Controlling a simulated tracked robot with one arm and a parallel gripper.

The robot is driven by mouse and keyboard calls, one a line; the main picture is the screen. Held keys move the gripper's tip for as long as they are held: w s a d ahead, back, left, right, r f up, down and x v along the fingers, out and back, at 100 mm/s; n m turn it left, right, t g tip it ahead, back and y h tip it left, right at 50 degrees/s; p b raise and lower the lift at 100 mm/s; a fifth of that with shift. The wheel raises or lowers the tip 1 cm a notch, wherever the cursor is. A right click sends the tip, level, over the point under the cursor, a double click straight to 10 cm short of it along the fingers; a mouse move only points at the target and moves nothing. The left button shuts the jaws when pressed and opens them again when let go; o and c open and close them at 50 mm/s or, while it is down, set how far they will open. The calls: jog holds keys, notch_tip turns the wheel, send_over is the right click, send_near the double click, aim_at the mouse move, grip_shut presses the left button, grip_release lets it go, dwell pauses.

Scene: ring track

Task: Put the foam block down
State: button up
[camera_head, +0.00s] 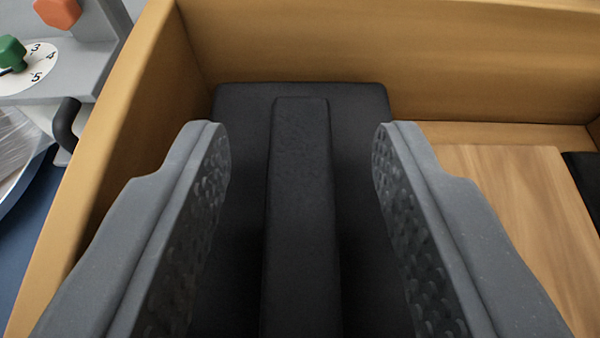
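A black foam block (302,190) lies between the two fingers of my gripper (302,150), with a visible gap on each side. The block looks long and narrow, and its near end runs out of the bottom of the picture. It is on or just above a wider black pad (362,105) in the left corner of a wooden box (400,50); I cannot tell whether they are one piece. My gripper is open, its textured finger pads facing each other, and neither touches the block.
The box's left wall (125,130) and back wall stand close around the pad. A light wooden surface (500,200) lies to the right, with a dark piece (583,175) at the edge. Outside left are a green knob (12,53) on a numbered dial and an orange knob (57,12).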

jog(key=shift+s+r, duration=0.2)
jog(key=shift+r, duration=0.4)
jog(key=p+v, duration=0.1)
jog(key=v, duration=1)
jog(key=shift+s+r, duration=0.2)
jog(key=shift+s, duration=0.05)
notch_tip(320, 180, up, 24)
jog(key=t, duration=0.1)
jog(key=s+r, duration=0.7)
jog(key=r, duration=0.4)
jog(key=s+r, duration=0.6)
jog(key=r, duration=0.5)
jog(key=shift+s+a+t, duration=0.15)
jog(key=shift+s+t, duration=0.25)
